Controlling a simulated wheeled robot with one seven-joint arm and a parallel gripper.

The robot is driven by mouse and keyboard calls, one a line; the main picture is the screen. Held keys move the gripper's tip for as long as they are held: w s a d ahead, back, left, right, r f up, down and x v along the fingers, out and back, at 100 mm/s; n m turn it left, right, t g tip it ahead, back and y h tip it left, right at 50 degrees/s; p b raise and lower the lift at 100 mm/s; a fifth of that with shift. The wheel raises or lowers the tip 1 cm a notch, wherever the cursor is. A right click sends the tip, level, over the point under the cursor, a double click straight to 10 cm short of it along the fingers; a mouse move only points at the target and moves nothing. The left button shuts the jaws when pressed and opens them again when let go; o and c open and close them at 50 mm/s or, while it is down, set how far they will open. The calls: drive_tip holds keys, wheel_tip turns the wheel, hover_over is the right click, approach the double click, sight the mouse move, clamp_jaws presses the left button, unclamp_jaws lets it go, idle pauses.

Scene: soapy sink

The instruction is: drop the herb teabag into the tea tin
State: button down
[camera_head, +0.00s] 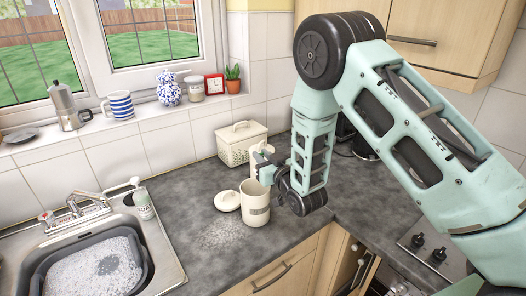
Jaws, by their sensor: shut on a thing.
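The tea tin (255,209) is a cream canister with a grey label, standing upright and open on the dark worktop. Its round cream lid (227,201) lies on the worktop just left of it. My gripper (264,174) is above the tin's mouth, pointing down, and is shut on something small. The herb teabag cannot be made out; the fingers and the small scale hide it. The tin's inside is mostly hidden by its rim and my gripper.
A cream lidded bread bin (236,152) and another cream canister (258,153) stand behind. Pale crumbs (222,233) lie in front of the lid. The hob (432,250) is right.

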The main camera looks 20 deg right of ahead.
drive_tip(key=shift+f, duration=0.7)
drive_tip(key=c, duration=1.3)
unclamp_jaws()
drive_tip(key=shift+o, duration=0.2)
drive_tip(key=shift+s, duration=0.1)
